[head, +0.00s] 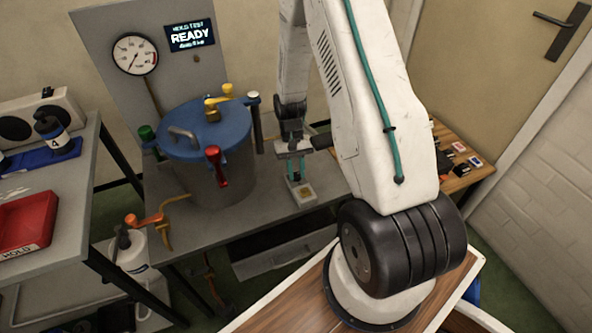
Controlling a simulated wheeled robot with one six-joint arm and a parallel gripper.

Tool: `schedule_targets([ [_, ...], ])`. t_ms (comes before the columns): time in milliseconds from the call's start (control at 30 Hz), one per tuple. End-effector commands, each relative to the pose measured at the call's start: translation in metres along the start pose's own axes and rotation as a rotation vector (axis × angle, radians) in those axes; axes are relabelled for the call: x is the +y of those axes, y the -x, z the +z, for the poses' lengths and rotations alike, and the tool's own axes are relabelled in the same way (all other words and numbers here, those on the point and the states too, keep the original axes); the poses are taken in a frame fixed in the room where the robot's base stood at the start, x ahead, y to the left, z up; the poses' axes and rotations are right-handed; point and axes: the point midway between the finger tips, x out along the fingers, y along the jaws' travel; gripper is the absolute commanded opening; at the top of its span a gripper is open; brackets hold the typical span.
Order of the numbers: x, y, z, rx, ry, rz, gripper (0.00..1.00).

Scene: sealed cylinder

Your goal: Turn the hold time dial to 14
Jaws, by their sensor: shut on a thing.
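My gripper (297,178) points down over the grey bench, right of the blue-lidded cylinder. Its teal fingers reach a small pale box (310,190) with a yellowish part on its top, near the bench's front edge. I take this box to carry the hold time dial. The gripper is shut on the dial there, but the fingers hide most of the grip. The dial's numbers and pointer are too small to read. A screen (190,36) on the back panel reads "HOLD TEST READY", with a smaller line I cannot read clearly.
The cylinder (215,180) has a blue lid (180,120) with yellow, green, white and red clamp handles (216,165). A round gauge (134,55) is behind it. A red tray (25,222) lies on the left table. A wooden table (450,180) stands at right.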

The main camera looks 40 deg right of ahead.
Motion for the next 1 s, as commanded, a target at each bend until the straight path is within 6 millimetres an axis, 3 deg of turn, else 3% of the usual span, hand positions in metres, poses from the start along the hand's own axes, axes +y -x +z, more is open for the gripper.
schedule_targets([
  [167, 0.0, 0.001, -0.001, 0.002, 0.0, 0.0, 0.0],
  [200, 0.0, 0.001, -0.001, 0.002, 0.0, 0.0, 0.28],
  [267, 0.0, 0.001, -0.001, 0.002, 0.001, 0.0, 0.44],
  [633, 0.0, 0.007, -0.001, 0.002, 0.001, 0.0, 0.44],
  [1000, 0.0, 0.065, -0.001, 0.004, 0.0, 0.0, 0.44],
])
